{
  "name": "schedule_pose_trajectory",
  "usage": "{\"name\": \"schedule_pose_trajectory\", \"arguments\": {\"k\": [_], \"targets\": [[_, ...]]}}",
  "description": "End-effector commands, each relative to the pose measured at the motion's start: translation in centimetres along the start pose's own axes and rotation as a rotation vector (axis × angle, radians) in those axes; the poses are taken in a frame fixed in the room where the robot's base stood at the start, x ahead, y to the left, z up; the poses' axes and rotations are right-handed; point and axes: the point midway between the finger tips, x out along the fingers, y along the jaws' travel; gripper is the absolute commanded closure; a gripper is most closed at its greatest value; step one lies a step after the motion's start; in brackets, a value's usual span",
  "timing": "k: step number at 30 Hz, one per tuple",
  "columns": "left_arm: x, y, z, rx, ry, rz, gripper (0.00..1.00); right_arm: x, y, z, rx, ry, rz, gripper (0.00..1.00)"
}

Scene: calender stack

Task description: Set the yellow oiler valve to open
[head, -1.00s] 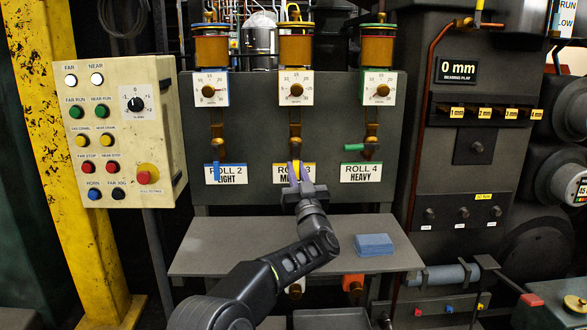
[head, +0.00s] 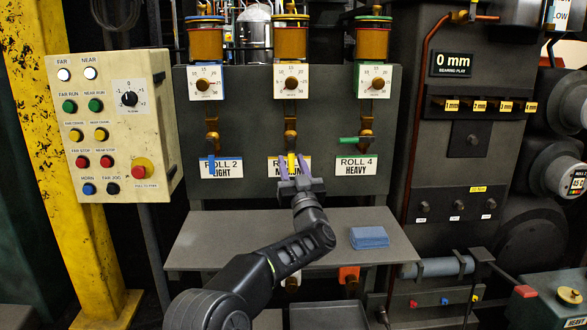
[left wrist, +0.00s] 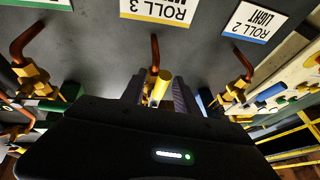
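The yellow oiler valve handle (head: 291,163) hangs straight down from its brass valve body (head: 290,138), in front of the ROLL 3 label, on the middle oiler (head: 290,40). My left gripper (head: 291,166) is at the handle, open, with one purple-grey finger on each side. In the left wrist view, the yellow handle (left wrist: 161,87) stands between the two fingers (left wrist: 159,95), with a visible gap beside it. The fingers do not appear closed on it. My right gripper is out of view.
The blue handle (head: 211,164) on the left also hangs down. The green handle (head: 350,140) on the right lies level. A grey shelf (head: 230,240) with a blue cloth stack (head: 369,237) lies below. A button box (head: 122,190) stands at the left.

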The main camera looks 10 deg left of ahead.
Motion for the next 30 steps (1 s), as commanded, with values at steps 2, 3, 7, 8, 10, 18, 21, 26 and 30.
{"name": "schedule_pose_trajectory", "arguments": {"k": [2, 3, 7, 8, 10, 18, 21, 26, 30], "targets": [[-0.2, 0.0, -0.1, 0.0, 0.0, 0.001, 0.63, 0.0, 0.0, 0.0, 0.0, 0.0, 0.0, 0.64], [-0.4, 0.1, -0.1, 0.0, 0.0, 0.001, 0.63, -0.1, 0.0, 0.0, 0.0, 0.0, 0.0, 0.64], [-1.6, 0.1, -0.1, 0.001, -0.001, 0.002, 0.63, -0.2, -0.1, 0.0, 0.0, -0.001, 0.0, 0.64], [-2.0, 0.1, -0.1, 0.001, -0.001, 0.002, 0.63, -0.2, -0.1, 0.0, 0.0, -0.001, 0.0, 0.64], [-2.9, 0.1, -0.1, 0.001, -0.001, 0.002, 0.63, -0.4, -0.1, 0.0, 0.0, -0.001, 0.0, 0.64], [-6.8, 0.1, -0.1, 0.0, -0.001, 0.002, 0.63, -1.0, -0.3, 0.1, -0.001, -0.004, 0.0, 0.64], [-7.6, 0.1, -0.1, -0.001, 0.0, 0.002, 0.63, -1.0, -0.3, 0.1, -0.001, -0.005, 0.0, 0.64], [-7.8, 0.1, 0.0, -0.001, 0.001, 0.001, 0.63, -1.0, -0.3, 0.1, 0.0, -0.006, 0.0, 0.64], [-7.8, 0.1, 0.0, -0.001, 0.001, 0.001, 0.63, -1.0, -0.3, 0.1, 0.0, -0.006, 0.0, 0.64]]}}
